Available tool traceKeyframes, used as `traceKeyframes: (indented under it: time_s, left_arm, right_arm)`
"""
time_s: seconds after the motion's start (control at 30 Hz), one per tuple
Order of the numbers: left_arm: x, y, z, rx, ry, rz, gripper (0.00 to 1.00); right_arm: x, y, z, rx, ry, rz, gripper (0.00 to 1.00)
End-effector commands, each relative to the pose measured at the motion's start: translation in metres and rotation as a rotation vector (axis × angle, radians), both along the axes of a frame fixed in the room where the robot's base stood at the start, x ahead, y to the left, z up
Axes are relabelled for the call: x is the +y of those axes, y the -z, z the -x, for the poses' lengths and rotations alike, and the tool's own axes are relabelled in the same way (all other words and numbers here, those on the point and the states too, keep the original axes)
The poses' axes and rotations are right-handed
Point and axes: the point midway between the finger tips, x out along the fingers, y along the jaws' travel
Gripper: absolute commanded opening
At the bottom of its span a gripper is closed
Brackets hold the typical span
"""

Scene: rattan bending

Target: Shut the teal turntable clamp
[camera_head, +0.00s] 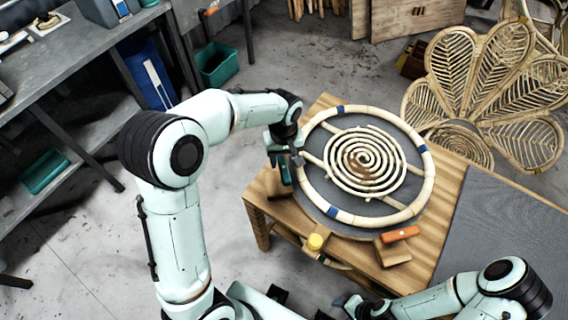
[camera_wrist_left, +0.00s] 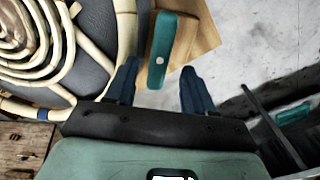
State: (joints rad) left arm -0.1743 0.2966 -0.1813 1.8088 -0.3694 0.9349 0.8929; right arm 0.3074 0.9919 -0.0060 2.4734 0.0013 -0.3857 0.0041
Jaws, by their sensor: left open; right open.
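The teal turntable clamp (camera_head: 285,174) sits at the left edge of the round dark turntable (camera_head: 315,205), on the wooden table. In the left wrist view the clamp (camera_wrist_left: 172,52) is a teal bar with a pale round dot near its near end. My left gripper (camera_head: 288,156) is over the clamp, fingers spread. In the left wrist view its two dark blue fingers (camera_wrist_left: 160,75) stand either side of the bar's near end, with gaps on both sides. My right gripper (camera_head: 350,302) is open and apart from the turntable, near the bottom of the head view; its fingers are partly hidden.
A rattan ring (camera_head: 425,170) with a spiral (camera_head: 365,160) lies on the turntable. A dark mat (camera_head: 500,235) covers the right side. Rattan chair backs (camera_head: 490,90) stand behind.

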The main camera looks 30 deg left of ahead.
Motion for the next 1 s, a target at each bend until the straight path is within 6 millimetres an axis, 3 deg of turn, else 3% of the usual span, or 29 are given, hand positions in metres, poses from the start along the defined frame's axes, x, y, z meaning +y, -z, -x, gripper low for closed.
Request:
traceKeyframes:
  time_s: [0.1,0.23,0.6,0.77,1.0]
  left_arm:
    - [0.000,0.019,0.001,0.004,0.001,0.000,0.53]
    - [0.000,0.030,0.000,0.001,0.000,0.000,0.53]
    - [0.000,0.035,0.000,-0.001,0.000,0.001,0.53]
    - [0.000,0.035,0.000,-0.001,0.000,0.001,0.01]
    - [0.000,0.035,0.000,-0.001,0.008,0.002,0.00]
  right_arm:
    - [0.000,0.002,0.001,0.001,0.000,0.000,0.62]
    - [0.000,0.003,0.002,0.001,0.000,0.000,0.62]
    - [0.000,0.003,0.002,0.001,0.000,0.000,0.62]
    - [0.000,0.003,0.002,0.001,0.000,0.000,0.62]
    - [0.000,0.003,0.002,0.001,0.000,0.000,0.62]
